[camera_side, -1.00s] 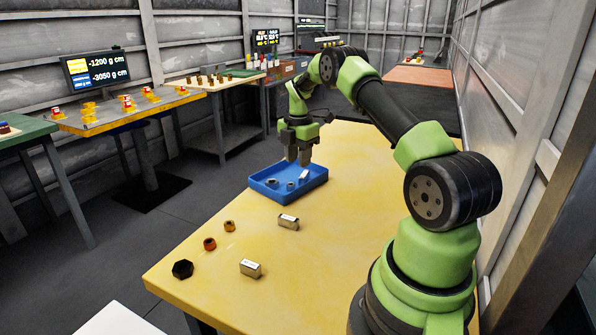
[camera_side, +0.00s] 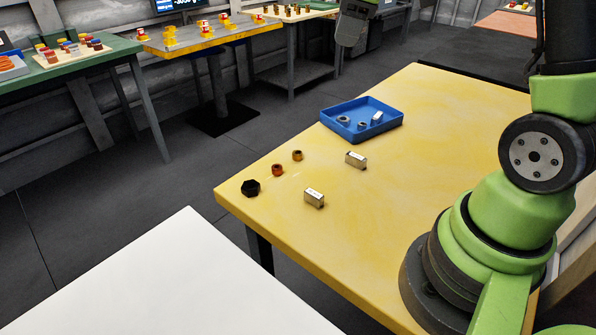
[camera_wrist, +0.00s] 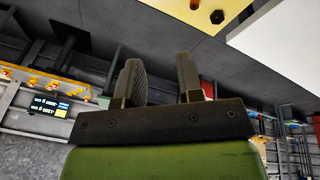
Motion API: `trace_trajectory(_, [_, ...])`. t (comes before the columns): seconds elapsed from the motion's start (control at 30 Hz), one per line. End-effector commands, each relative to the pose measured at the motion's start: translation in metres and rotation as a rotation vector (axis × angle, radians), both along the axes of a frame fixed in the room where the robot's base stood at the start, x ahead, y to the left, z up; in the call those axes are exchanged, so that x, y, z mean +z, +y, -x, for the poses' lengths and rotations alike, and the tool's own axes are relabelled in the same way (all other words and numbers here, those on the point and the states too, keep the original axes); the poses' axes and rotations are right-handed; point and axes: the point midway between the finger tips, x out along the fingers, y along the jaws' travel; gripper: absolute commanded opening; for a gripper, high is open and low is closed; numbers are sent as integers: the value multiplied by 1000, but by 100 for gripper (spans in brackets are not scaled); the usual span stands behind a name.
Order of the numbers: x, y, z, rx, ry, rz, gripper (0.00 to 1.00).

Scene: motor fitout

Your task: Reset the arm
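My gripper (camera_wrist: 160,66) shows in the wrist view with its two dark fingers apart and nothing between them. In the side view, grey and green parts at the top edge look like the end of my arm, raised high and partly cut off. The blue tray (camera_side: 385,130) stands on the yellow table (camera_side: 440,130). It holds a silver block (camera_side: 376,118) and a few small ring-like parts (camera_side: 361,126). My gripper is well clear of the tray and the table.
Two silver blocks (camera_side: 355,160) (camera_side: 314,198), two orange-brown nuts (camera_side: 277,170) (camera_side: 297,155) and a black hex piece (camera_side: 250,188) lie on the yellow table. A white surface (camera_side: 170,280) is in front. A green bench (camera_side: 120,50) stands at the back left.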

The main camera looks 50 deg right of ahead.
Motion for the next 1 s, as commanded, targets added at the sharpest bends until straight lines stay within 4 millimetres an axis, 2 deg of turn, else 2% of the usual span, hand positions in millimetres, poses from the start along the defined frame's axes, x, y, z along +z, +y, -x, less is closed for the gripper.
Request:
trace_trajectory(0.03, [15, 21, 12, -59, -40, -24, 34])
trace_trajectory(0.2, [43, 79, 59, -311, -148, -164, 34])
trace_trajectory(0.4, [46, 126, 123, -585, -234, -381, 34])
trace_trajectory(0.5, [40, 140, 148, -692, -250, -480, 34])
trace_trajectory(0.63, [32, 149, 168, -782, -255, -569, 34])
trace_trajectory(0.77, [28, 151, 175, -821, -254, -604, 34])
trace_trajectory(1.0, [28, 151, 175, -821, -254, -604, 34])
